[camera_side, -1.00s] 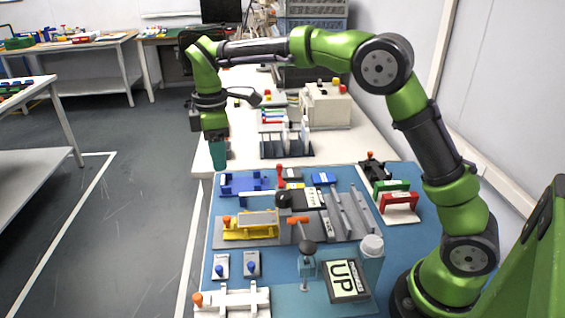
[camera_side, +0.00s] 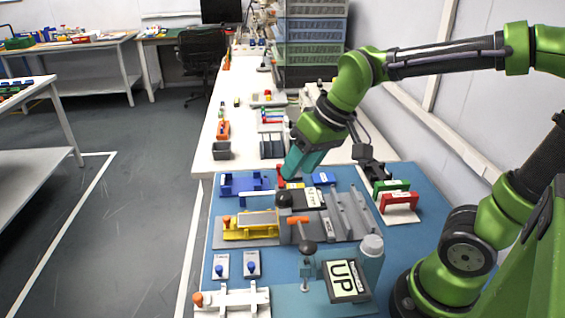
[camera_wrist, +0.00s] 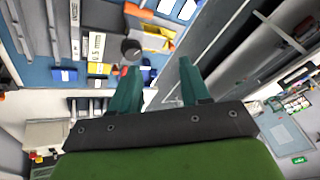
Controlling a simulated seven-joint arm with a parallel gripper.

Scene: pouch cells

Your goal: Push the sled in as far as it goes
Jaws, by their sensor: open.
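The likeliest sled is a labelled block with a black ball knob (camera_side: 285,200), on the grey railed fixture (camera_side: 352,212) in the middle of the blue mat. The pictures do not make certain which part is the sled. In the wrist view the black knob (camera_wrist: 131,47) shows just beyond my left finger, beside a white "mm" label (camera_wrist: 97,47). My gripper (camera_side: 290,174) is tilted above the back of the mat, behind the knob and apart from it. In the wrist view my gripper's (camera_wrist: 160,68) teal fingers are spread, with nothing between them.
A yellow fixture (camera_side: 250,229) lies left of the rails. A blue fixture (camera_side: 240,184) and a red upright handle (camera_side: 281,173) stand near my gripper. Green (camera_side: 392,186) and red (camera_side: 400,200) handles stand at right. A bottle (camera_side: 371,258) and an "UP" block (camera_side: 346,281) are in front.

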